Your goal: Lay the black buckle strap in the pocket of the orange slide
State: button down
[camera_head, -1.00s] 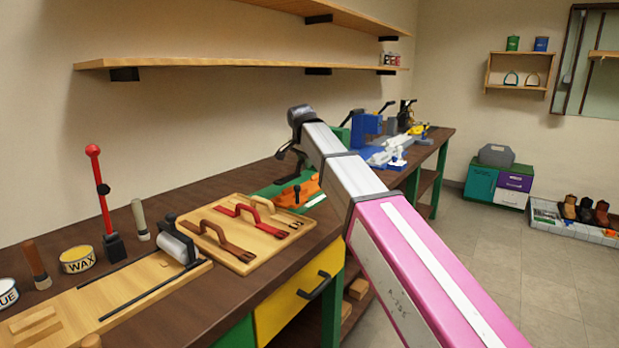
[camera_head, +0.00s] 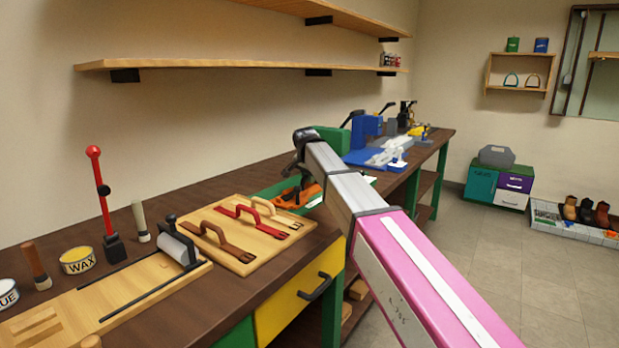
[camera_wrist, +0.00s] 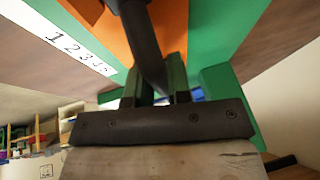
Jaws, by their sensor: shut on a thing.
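My gripper (camera_wrist: 160,85) is shut on the black buckle strap (camera_wrist: 143,40), gripping its dark bar-like part. The strap runs up out of the wrist view, so most of it is hidden. The orange slide (camera_wrist: 172,25) lies behind the strap in the wrist view, within a green fixture (camera_wrist: 212,32). In the head view the slide (camera_head: 290,196) is just below my gripper (camera_head: 303,172). I cannot tell whether the strap touches the slide; its pocket is hidden.
A wooden board (camera_head: 238,262) with brown, red and tan handled straps lies nearer on the bench. A red-knobbed lever (camera_head: 103,190) stands at left. Blue machinery (camera_head: 362,130) stands farther along. A numbered white strip (camera_wrist: 75,40) lies beside the slide.

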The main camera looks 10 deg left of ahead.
jog(key=shift+f, duration=0.1)
jog(key=c, duration=1.1)
grip_release()
jog(key=shift+o, duration=0.2)
jog(key=v, duration=1.2)
